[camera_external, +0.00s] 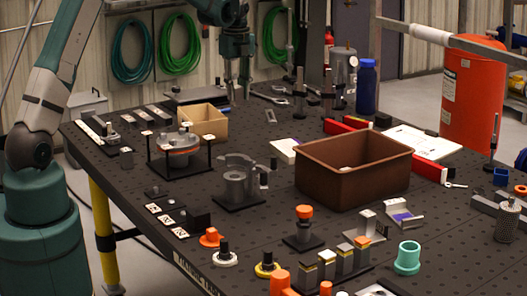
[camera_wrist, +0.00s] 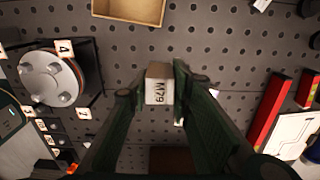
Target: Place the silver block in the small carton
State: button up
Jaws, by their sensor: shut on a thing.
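My gripper (camera_external: 238,92) hangs above the far part of the dark table, to the right of the small carton. In the wrist view my gripper (camera_wrist: 155,88) is shut on the silver block (camera_wrist: 160,72), a small block with a white label reading M79. The block is held above the table; in the external view I cannot make it out clearly. The small carton (camera_external: 196,128) is an open tan box on the table's far left part. In the wrist view its near wall (camera_wrist: 128,18) shows at the top edge, apart from the block. The rest of it is cut off.
A round fixture (camera_external: 180,140) stands in front of the carton; it shows left in the wrist view (camera_wrist: 50,78). A big brown bin (camera_external: 350,182) stands right of centre, with red holders (camera_wrist: 270,108) beyond it. Bare perforated table lies between block and carton.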

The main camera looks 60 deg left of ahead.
jog(key=s+a, duration=0.2)
jog(key=a, duration=0.7)
jog(key=s+a, duration=0.3)
jog(key=a, duration=0.5)
jog(key=shift+w+a+f, duration=0.1)
jog(key=shift+f, duration=1.15)
jog(key=shift+w+a+f, duration=0.1)
jog(key=shift+f, duration=1.15)
jog(key=shift+f, duration=3.15)
jog(key=shift+f, duration=1.9)
jog(key=shift+f, duration=0.1)
